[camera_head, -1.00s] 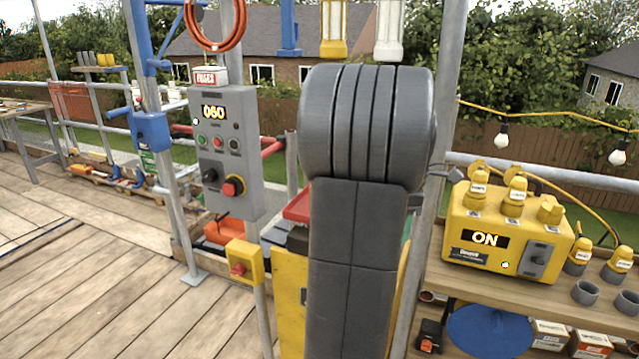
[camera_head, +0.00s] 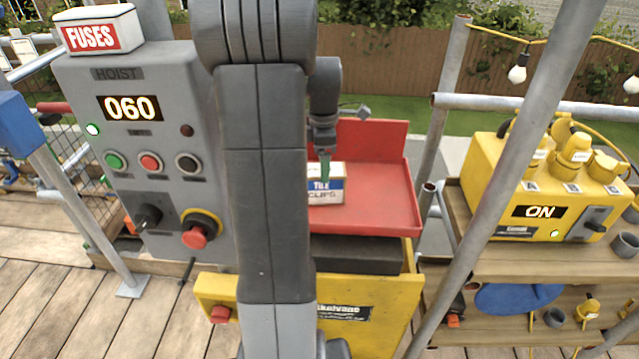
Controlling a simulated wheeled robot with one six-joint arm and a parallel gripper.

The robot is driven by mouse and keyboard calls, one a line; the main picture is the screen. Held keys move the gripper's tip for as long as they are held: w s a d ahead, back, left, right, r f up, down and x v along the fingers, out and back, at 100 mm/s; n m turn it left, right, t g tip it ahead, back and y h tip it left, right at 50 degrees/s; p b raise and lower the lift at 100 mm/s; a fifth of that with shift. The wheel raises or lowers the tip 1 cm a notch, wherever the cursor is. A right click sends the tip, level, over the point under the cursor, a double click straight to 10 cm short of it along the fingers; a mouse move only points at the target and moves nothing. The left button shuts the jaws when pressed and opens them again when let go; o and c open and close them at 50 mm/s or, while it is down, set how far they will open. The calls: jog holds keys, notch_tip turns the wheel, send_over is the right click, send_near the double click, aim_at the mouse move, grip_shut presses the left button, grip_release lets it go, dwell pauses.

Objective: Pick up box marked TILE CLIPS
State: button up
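The box marked TILE CLIPS (camera_head: 328,193) is small, white and blue, and sits in the red tray (camera_head: 380,200) right of my arm. "TILE" is readable and "CLIPS" shows below it. My arm hides the box's left part. My gripper (camera_head: 325,172) points down at the top of the box, with a thin greenish finger in front of its upper part. It is too small and overlapped to tell whether the fingers are open or touch the box.
A grey hoist panel (camera_head: 118,72) reading 060, with a FUSES box (camera_head: 97,38) on top, stands at left. The tray rests above a yellow machine (camera_head: 375,315). A slanted scaffold pole (camera_head: 520,150) stands at right, before a yellow power box (camera_head: 490,190) reading ON.

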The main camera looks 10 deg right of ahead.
jog(key=f, duration=0.3)
jog(key=shift+s+a+f, duration=0.25)
jog(key=shift+a+f, duration=0.1)
jog(key=shift+f, duration=0.6)
jog(key=shift+w, duration=0.1)
jog(key=c, duration=1.5)
